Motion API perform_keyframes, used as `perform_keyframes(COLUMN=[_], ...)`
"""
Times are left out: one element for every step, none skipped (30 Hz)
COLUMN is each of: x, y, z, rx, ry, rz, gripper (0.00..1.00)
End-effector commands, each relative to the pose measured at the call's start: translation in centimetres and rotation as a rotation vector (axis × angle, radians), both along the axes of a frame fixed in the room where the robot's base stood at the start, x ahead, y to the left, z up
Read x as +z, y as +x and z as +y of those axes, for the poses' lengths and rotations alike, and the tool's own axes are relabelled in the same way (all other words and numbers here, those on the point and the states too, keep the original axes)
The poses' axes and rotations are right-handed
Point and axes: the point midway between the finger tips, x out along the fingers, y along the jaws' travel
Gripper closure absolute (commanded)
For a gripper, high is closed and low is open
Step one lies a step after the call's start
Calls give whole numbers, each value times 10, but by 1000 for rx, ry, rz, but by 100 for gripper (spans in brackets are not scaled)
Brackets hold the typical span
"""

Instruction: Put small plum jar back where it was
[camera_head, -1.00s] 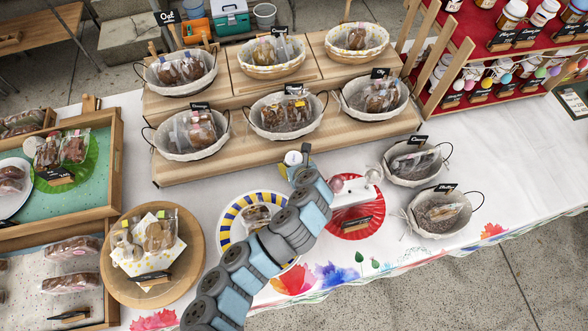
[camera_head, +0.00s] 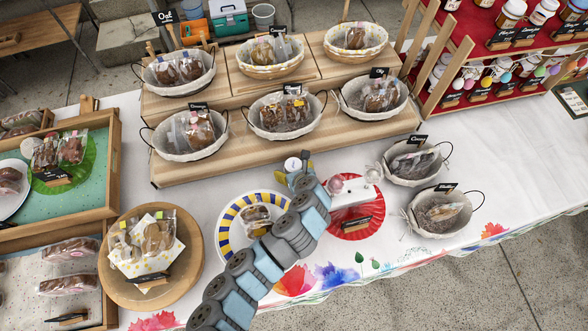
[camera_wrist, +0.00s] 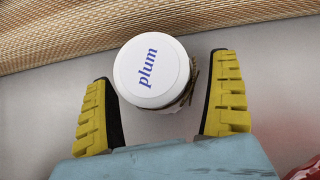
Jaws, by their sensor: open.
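The small plum jar (camera_wrist: 152,72) has a white lid with "plum" in blue letters and a bit of twine at its side. In the wrist view it stands on the white tablecloth between the two yellow fingers of my gripper (camera_wrist: 163,82). The fingers are open, with a gap on each side of the jar. In the head view the jar's white lid (camera_head: 292,163) shows beside my gripper (camera_head: 302,170), just in front of the wooden riser. My gripper and arm hide most of the jar's body there.
The wooden riser (camera_head: 165,173) with several baskets stands just behind the jar. A red round mat (camera_head: 350,232) lies to the right, a blue-and-yellow rimmed plate (camera_head: 226,222) to the left. Two baskets stand further right. Bare cloth lies between the riser and the right baskets.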

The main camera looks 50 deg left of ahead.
Motion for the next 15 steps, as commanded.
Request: perform_keyframes(x=[0, 0, 1, 1, 2, 4, 6, 8, 10, 13, 15, 18, 20, 23, 27], y=[0, 0, 0, 0, 0, 0, -1, -1, -2, -2, -3, -5, -7, -9, -9], z=[0, 0, 0, 0, 0, -1, -2, -4, -6, -8, -10, -13, -15, -18, -22], rx=[0, 0, 0, 0, 1, -1, -1, -2, -3, -4, -4, -3, -1, -2, -3], ry=[0, 0, 0, 0, 0, 1, 0, 0, 1, 0, 1, 2, 1, 2, 2], rz=[0, 0, 0, 0, -1, -1, -2, -2, -3, -4, -3, -1, 1, 2, -1], gripper=[9, 9, 9, 9, 9, 9, 9, 9, 9, 9, 9, 9, 9, 9, 9])
